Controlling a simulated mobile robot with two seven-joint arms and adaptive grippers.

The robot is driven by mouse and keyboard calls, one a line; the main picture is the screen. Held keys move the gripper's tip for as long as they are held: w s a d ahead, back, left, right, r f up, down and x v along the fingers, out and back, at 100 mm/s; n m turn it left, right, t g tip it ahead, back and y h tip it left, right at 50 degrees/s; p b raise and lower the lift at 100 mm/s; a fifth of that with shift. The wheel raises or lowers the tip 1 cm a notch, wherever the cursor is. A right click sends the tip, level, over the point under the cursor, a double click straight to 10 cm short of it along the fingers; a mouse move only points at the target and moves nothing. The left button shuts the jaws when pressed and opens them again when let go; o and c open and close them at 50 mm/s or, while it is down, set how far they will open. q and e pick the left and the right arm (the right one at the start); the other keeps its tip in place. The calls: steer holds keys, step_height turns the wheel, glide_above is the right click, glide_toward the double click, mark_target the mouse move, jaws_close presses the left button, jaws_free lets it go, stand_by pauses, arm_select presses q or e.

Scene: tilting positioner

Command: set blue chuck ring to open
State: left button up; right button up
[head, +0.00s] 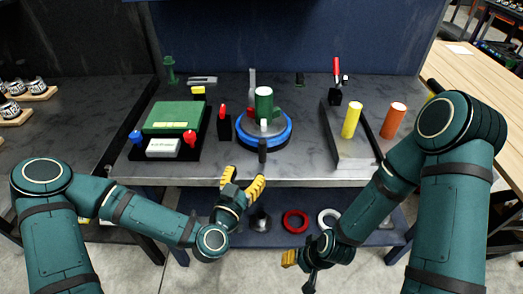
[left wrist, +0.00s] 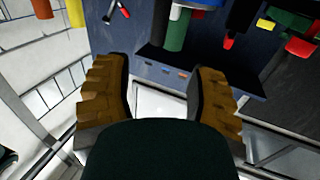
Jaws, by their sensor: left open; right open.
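The blue chuck ring (head: 243,141) lies around the base of the positioner in the middle of the bench, with a green cylinder (head: 264,101) standing above it. A dark handle (head: 262,152) sticks out at the ring's front. My left gripper (head: 244,180) is open and empty in front of the bench edge, apart from the ring and handle. In the left wrist view its two yellow-brown fingers (left wrist: 158,95) stand wide apart with nothing between them. My right gripper (head: 293,266) is open, low in front of the bench, seen partly from the side.
A black panel with a green block (head: 174,117) and red and blue knobs stands left of the ring. A red-topped post (head: 223,122) is close on its left. Yellow (head: 351,120) and orange (head: 393,121) cylinders stand right. A red ring (head: 295,221) lies on the lower shelf.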

mark_target(261, 149)
arm_select(q)
steer(key=b+x, duration=0.4)
steer(key=x, duration=0.8)
steer(key=shift+w+d, duration=0.15)
steer(key=shift+w, duration=0.05)
jaws_close()
